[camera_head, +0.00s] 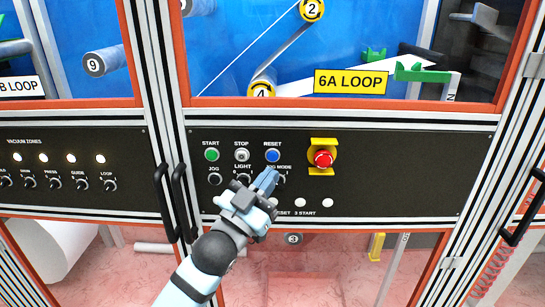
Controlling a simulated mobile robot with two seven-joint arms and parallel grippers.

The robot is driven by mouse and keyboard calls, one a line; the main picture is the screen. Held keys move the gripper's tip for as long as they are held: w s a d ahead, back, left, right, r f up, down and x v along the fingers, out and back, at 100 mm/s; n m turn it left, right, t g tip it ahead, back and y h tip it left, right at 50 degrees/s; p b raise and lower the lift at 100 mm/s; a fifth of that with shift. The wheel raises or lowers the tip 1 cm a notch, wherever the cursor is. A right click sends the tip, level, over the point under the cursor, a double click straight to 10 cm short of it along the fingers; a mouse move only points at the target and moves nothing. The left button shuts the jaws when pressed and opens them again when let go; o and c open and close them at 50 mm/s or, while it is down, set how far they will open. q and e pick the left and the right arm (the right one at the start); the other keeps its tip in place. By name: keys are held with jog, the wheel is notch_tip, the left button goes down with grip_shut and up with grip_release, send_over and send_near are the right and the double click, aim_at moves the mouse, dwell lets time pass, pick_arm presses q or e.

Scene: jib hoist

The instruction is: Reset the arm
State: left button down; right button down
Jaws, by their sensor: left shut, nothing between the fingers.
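A black control panel (420,175) faces me below a window. On its upper row are a green START button (212,155), a grey STOP button (242,155) and a blue RESET button (272,155). A red emergency stop button (323,159) in a yellow surround is to their right. My left gripper (270,178) is shut and empty, its bluish fingertips a little below the RESET button, over the JOG MODE knob (280,180), which it partly hides. It also covers part of the lower panel. Whether the fingertips touch the panel, I cannot tell. My right gripper is not in view.
Black door handles (166,203) stand upright left of the gripper; another handle (522,210) is at the far right. A second panel (60,165) with lit lamps is on the left. Behind the window are numbered rollers (311,10) and a yellow 6A LOOP sign (350,82).

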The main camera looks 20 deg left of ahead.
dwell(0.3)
pick_arm(q)
jog(key=s+a+f+n+g+y+p, duration=0.1)
jog(key=s+f+n+g+y, duration=0.15)
jog(key=f, duration=0.95)
jog(key=s+a+f+n+g+y+p, duration=0.1)
jog(key=s+f+g+y, duration=0.2)
jog(key=f, duration=0.9)
jog(key=s+a+f+g+p, duration=0.1)
jog(key=s+f+g, duration=0.4)
jog(key=s+f, duration=1.1)
jog(key=shift+s, duration=0.55)
jog(key=shift+a+n, duration=0.1)
jog(key=shift+n, duration=0.15)
